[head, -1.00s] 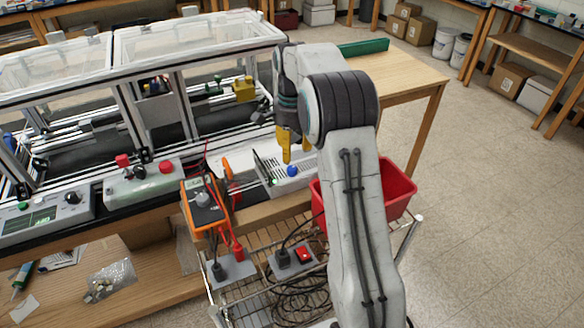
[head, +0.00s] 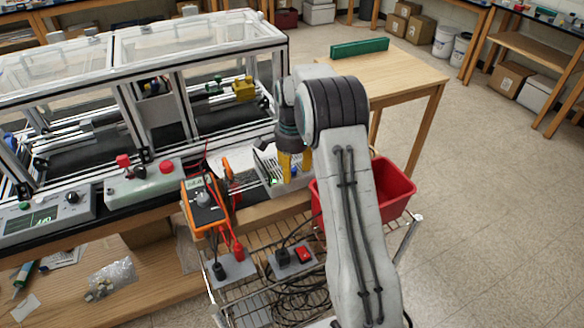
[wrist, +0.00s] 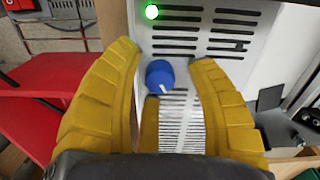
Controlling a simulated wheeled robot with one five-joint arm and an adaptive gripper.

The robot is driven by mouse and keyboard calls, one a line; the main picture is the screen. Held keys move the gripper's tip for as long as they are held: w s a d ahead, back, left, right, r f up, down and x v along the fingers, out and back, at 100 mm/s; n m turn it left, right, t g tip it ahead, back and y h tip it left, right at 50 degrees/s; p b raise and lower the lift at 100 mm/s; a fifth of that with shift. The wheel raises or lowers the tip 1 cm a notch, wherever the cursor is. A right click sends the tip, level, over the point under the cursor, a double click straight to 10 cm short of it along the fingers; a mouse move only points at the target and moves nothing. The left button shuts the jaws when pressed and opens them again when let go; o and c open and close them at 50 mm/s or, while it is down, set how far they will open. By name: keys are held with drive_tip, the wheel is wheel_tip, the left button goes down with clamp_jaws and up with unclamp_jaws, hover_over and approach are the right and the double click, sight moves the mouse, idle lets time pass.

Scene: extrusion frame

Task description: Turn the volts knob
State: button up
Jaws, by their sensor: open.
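The blue knob (wrist: 160,75) with a white pointer mark is on the pale vented face of a power supply box (wrist: 180,20). In the wrist view it lies between the yellow fingers of my gripper (wrist: 168,72), with a gap on each side. The fingers are open and do not appear to touch it. I cannot read any volts label.
A lit green lamp (wrist: 151,12) is near the knob. An orange multimeter (head: 205,200) with red leads stands left of the box. A red bin (head: 393,190) is to the right, behind my arm. A wire cart with power sockets (head: 232,268) is below.

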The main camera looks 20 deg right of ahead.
drive_tip(key=shift+c, duration=0.3)
clamp_jaws()
idle(0.4)
drive_tip(key=n, duration=0.7)
drive_tip(key=shift+n, duration=0.3)
drive_tip(key=n, duration=0.4)
drive_tip(key=shift+b, duration=0.35)
drive_tip(key=shift+n, duration=2)
